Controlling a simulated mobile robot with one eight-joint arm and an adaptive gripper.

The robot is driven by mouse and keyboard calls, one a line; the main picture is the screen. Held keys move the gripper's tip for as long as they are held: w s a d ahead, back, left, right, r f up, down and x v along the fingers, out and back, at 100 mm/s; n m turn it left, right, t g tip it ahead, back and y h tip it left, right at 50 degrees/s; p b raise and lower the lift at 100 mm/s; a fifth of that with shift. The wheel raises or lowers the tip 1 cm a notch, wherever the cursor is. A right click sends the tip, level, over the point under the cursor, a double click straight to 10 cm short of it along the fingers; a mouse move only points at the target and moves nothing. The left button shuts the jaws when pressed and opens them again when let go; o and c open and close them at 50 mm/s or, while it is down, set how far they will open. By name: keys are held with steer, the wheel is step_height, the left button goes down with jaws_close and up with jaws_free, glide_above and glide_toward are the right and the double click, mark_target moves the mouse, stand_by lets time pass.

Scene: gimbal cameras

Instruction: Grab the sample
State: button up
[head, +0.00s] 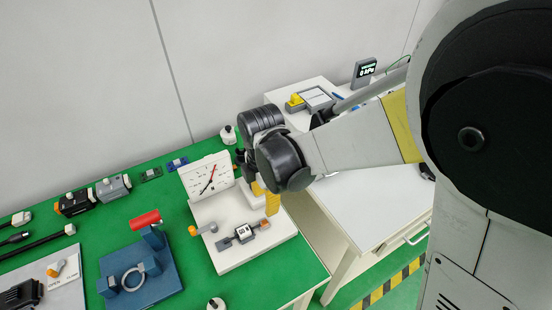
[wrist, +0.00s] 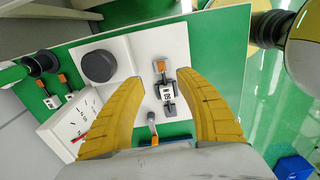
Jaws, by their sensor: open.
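Which item is the sample is not marked. A small grey piece with a white number label and an orange end (head: 243,232) lies on a white base plate (head: 232,262). In the wrist view the labelled piece (wrist: 167,92) shows between the two yellow fingers. My gripper (head: 265,197) is open and empty, above the plate and up and right of the piece in the head view. In the wrist view my gripper (wrist: 160,80) has its fingers spread wide either side of the piece, apart from it. A dark round disc (wrist: 99,66) is on the plate to their left.
A white dial panel (head: 207,177) stands at the plate's back edge. An orange-tipped lever (head: 205,229) is on the plate. A blue fixture with a red cylinder (head: 146,219) stands to the left. A white table (head: 372,205) with a display (head: 364,71) is at the right.

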steer(key=b, duration=0.2)
glide_above(263, 223)
steer(key=f, duration=0.4)
steer(key=shift+d+f, duration=0.2)
steer(key=shift+f, duration=0.05)
steer(key=f+b, duration=0.1)
steer(key=f, duration=0.1)
steer(key=f+b, duration=0.1)
steer(key=f, duration=0.1)
steer(key=f+b, duration=0.1)
steer(key=f, duration=0.1)
steer(key=shift+a, duration=0.25)
jaws_close()
